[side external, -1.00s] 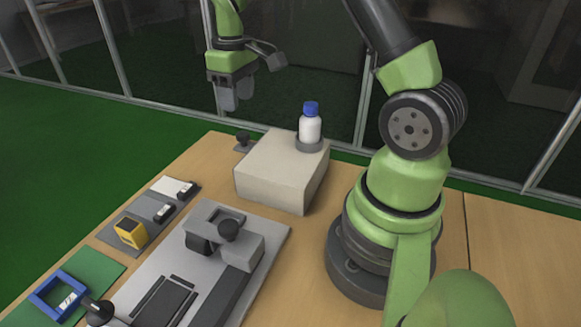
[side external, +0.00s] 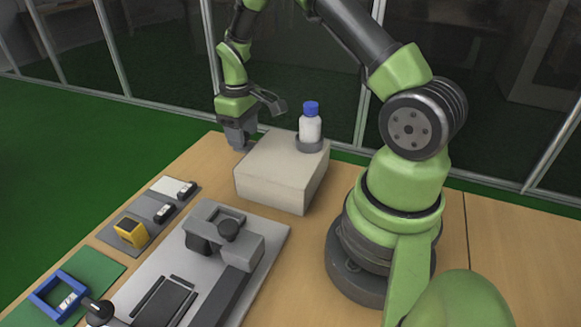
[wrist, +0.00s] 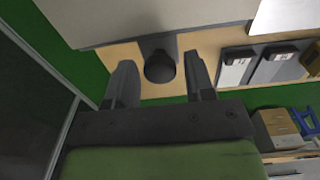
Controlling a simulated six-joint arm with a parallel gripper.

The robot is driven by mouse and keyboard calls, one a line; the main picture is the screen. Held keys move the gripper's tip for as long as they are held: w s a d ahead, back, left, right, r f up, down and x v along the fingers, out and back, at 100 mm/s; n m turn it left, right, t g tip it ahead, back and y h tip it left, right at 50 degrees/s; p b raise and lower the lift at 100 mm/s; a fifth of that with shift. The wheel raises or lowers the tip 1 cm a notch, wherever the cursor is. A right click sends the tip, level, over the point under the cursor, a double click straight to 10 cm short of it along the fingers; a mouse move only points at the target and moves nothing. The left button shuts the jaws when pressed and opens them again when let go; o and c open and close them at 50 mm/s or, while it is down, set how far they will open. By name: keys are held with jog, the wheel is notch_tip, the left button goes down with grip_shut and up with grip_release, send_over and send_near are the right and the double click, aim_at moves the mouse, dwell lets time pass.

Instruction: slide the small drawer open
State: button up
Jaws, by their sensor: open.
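The small drawer belongs to the beige box (side external: 272,183). Its dark round knob (wrist: 160,68) sits on a grey tab (wrist: 157,43) that sticks out from the box in the wrist view. My gripper (side external: 240,143) is down beside the far left side of the box in the side view and hides the knob there. In the wrist view my gripper (wrist: 163,78) is open, with one finger on each side of the knob and a visible gap at both sides.
A white bottle with a blue cap (side external: 311,124) stands in a ring on the box. A grey fixture with a black knob (side external: 229,230), a yellow block (side external: 130,232) and a blue frame (side external: 60,296) lie toward the front left. Bare wood lies around the box.

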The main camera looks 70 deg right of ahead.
jog(key=c, duration=0.5)
jog(key=w, duration=1.1)
dwell(0.3)
jog(key=o, duration=0.5)
jog(key=shift+w, duration=0.1)
